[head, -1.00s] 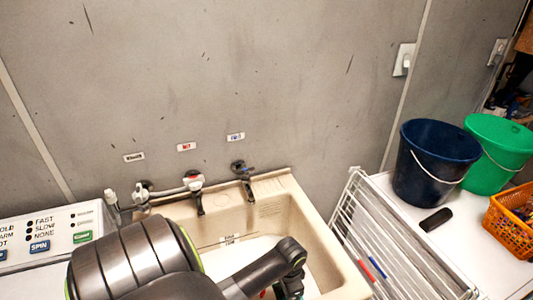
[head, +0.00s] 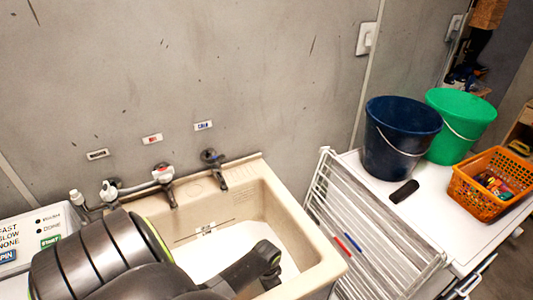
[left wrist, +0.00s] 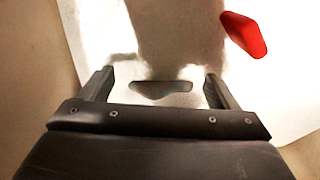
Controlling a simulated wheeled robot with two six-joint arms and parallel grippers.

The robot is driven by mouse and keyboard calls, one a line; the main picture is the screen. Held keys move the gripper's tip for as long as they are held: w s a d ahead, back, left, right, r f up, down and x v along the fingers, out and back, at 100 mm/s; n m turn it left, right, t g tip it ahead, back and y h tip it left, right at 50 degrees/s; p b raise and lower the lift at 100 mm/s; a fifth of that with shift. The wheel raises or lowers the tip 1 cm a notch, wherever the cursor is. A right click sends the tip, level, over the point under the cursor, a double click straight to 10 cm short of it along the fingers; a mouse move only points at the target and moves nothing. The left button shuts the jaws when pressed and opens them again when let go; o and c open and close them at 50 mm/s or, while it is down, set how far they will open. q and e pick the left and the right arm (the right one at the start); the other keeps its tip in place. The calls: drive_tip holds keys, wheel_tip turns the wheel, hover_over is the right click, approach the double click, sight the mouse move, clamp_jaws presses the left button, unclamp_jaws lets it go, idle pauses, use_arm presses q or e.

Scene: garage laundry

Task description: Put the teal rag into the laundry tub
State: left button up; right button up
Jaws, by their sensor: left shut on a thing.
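The laundry tub (head: 318,262) is a beige basin below the taps, in the lower middle of the head view. My left arm reaches over it from the lower left, with its wrist over the basin; the fingers are hidden there. In the left wrist view my left gripper (left wrist: 158,90) points down at the pale tub floor. A small, dark grey-teal piece of the teal rag (left wrist: 162,88) shows between its spaced fingers, and the gripper is shut on it. The rag is not visible in the head view. My right gripper is not in view.
A red object (left wrist: 245,35) lies in the tub. Taps (head: 163,173) stand along its back edge. A white drying rack (head: 350,215) leans right of the tub. A blue bucket (head: 392,140), green bucket (head: 455,115) and orange basket (head: 480,205) stand on a white top.

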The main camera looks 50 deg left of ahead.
use_arm(q)
drive_tip(key=shift+f, duration=0.1)
drive_tip(key=o, duration=0.9)
drive_tip(key=shift+r, duration=0.6)
wheel_tip(320, 180, up, 11)
drive_tip(key=shift+r+p, duration=0.1)
drive_tip(key=shift+p, duration=0.35)
